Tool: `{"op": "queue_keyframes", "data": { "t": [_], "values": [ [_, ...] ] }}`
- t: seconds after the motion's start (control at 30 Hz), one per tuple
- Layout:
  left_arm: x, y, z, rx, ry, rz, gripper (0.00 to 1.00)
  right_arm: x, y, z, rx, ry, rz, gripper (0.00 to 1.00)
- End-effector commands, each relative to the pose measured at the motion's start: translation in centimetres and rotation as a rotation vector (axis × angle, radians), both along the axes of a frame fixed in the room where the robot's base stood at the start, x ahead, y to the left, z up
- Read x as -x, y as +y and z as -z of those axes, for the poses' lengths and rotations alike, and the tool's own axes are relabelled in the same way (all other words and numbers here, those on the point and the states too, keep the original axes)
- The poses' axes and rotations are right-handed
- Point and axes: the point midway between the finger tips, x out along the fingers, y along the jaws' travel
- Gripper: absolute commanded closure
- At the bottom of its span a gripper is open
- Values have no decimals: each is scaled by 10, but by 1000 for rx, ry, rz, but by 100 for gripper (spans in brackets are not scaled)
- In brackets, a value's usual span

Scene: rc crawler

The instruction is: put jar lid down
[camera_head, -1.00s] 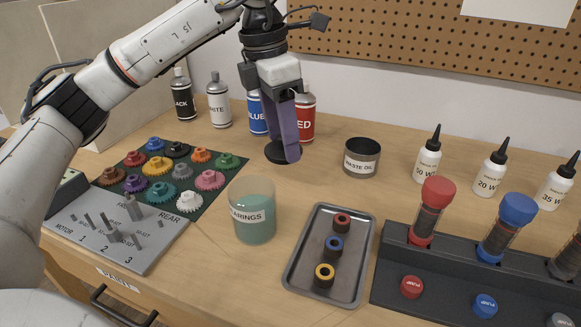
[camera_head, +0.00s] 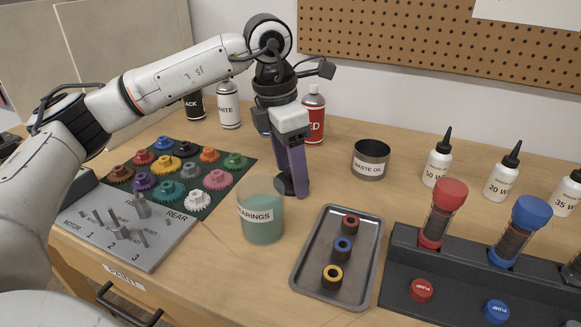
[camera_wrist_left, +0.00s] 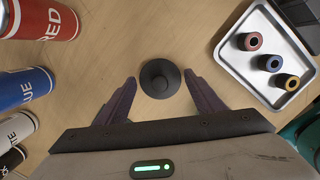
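The jar lid (camera_wrist_left: 160,78) is a dark round disc with a knob, lying between my left gripper's purple fingertips in the left wrist view. In the head view the lid (camera_head: 284,184) is low over the bare wood, right beside the bearings jar, partly hidden by the near finger. The bearings jar (camera_head: 262,226) is open, with a teal lower part. My right gripper is not in view.
A metal tray (camera_head: 312,284) with three bearings is to the right of the jar. The waste oil tin (camera_head: 370,160) stands behind it. The gear mat (camera_head: 222,202) is at left, and a red bottle (camera_head: 313,118) stands at the back. Bare wood surrounds the lid.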

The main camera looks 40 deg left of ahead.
Motion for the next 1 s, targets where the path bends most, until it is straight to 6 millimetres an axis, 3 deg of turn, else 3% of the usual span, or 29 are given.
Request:
{"op": "queue_keyframes", "data": {
  "t": [0.3,0.47,0.8,1.0],
  "values": [
    [0,0,-1,0,0,1,29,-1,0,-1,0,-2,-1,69],
    [0,0,-11,0,-1,1,29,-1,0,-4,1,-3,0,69],
    [9,5,-81,1,-4,1,29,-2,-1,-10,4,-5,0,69],
    [13,8,-112,1,-2,2,29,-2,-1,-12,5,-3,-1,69]
  ]
}}
